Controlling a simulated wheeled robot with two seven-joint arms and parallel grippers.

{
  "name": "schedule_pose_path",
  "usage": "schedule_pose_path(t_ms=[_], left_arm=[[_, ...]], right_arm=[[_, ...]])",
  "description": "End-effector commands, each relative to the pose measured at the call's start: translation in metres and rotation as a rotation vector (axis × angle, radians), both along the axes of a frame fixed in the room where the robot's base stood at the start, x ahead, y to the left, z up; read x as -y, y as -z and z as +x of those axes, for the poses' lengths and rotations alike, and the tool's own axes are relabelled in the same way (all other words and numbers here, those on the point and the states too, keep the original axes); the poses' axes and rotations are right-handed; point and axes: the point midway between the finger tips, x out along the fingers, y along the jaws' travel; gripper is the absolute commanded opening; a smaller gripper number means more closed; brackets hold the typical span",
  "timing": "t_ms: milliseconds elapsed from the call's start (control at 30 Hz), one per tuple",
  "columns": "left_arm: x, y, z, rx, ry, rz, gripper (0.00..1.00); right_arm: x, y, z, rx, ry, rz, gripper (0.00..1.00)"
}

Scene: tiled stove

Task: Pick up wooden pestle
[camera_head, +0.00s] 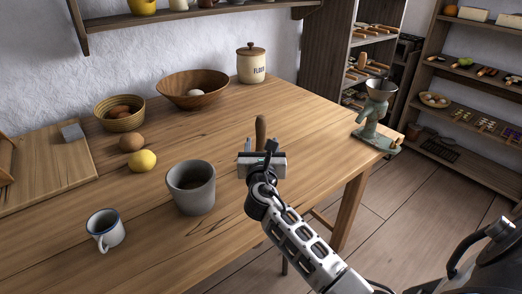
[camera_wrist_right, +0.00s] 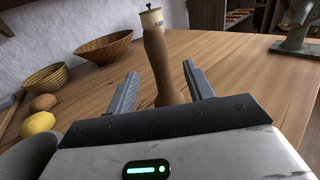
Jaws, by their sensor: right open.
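The wooden pestle (camera_head: 261,130) stands upright on the table in the head view, just beyond my right gripper (camera_head: 262,150). In the right wrist view the brown pestle (camera_wrist_right: 158,68) rises between the two grey fingers of my right gripper (camera_wrist_right: 158,90). The fingers are apart, with a gap visible on each side of the pestle. The lower end of the pestle is partly hidden by the gripper body. My left gripper is not in view.
A grey pot (camera_head: 191,190), an enamel mug (camera_head: 105,230), a lemon (camera_head: 143,161) and a brown egg-like item (camera_head: 131,142) stand to the left. Wooden bowl (camera_head: 194,92), basket (camera_head: 120,117) and flour jar (camera_head: 251,65) are behind. A green grinder (camera_head: 375,120) stands at the right edge.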

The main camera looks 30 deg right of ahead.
Motion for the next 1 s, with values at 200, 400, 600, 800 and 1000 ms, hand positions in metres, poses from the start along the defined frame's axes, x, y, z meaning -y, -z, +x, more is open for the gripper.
schedule_pose_path(t_ms=[200,400,600,800,1000], left_arm=[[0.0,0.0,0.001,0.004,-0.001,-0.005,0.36],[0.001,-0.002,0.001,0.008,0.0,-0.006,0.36],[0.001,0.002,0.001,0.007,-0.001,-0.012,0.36],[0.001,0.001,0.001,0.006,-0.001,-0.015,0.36],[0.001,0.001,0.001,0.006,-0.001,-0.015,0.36]], right_arm=[[0.013,0.0,0.02,0.0,-0.001,0.002,0.52],[0.023,-0.005,0.037,0.003,0.002,0.004,0.52],[0.037,-0.006,0.061,0.002,0.002,0.002,0.52],[0.041,-0.006,0.066,0.001,0.0,0.003,0.52],[0.04,-0.006,0.065,0.001,0.0,0.003,0.3]])
